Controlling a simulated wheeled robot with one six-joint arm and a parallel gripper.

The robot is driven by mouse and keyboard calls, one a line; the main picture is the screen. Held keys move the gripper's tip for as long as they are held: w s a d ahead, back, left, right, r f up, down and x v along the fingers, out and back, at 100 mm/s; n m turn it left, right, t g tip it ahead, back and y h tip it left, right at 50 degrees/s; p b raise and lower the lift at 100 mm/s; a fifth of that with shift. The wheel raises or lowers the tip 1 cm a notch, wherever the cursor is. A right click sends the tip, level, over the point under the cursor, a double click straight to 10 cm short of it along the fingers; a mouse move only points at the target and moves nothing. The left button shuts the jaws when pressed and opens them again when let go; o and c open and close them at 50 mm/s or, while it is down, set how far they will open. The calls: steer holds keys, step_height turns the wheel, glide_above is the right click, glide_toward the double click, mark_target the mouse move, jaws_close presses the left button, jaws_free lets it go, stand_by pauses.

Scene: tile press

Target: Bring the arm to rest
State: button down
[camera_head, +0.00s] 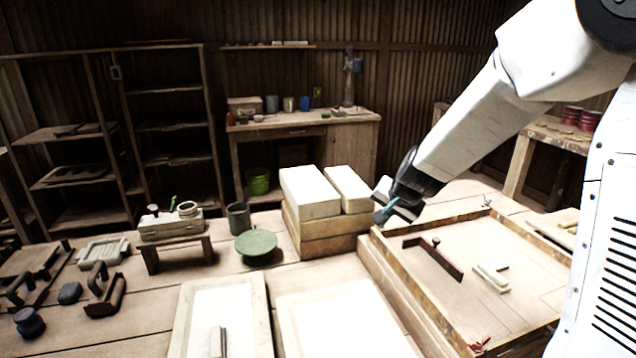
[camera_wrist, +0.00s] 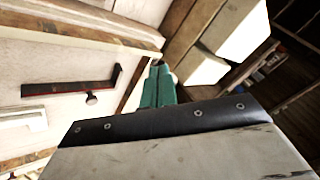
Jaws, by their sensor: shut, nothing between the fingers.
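My white arm reaches in from the upper right of the head view. My gripper (camera_head: 384,213) hangs near the left corner of a wooden-framed tray (camera_head: 447,324), beside stacked pale blocks (camera_head: 309,193). In the wrist view the green fingers of my gripper (camera_wrist: 160,68) lie together, with nothing between them. The tray's pale frame edge (camera_wrist: 92,30) also shows there. I cannot tell whether the fingertips touch the tray or the blocks.
A dark bar with a knob (camera_head: 433,259) and a small pale float (camera_head: 492,277) lie in the tray. Two pale framed slabs (camera_head: 345,322) lie in front. A green round dish (camera_head: 256,243), a dark cup (camera_head: 239,217) and hand tools stand left. A workbench (camera_head: 300,127) stands behind.

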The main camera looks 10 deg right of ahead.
steer(key=s+a+n+g+y, duration=0.1)
steer(key=s+a+n+g, duration=0.15)
steer(key=s, duration=0.45)
steer(key=s+a+n+g+y, duration=0.1)
steer(key=s+a+n+g, duration=0.15)
steer(key=s, duration=0.55)
steer(key=s+r+n+h, duration=0.1)
steer(key=s+r, duration=0.3)
steer(key=s, duration=0.6)
steer(key=s+a+r+n+g+h, duration=0.1)
steer(key=s+r, duration=0.4)
steer(key=s, duration=0.6)
steer(key=shift+r+n, duration=0.2)
steer(key=shift+n, duration=0.7)
steer(key=shift+s, duration=0.1)
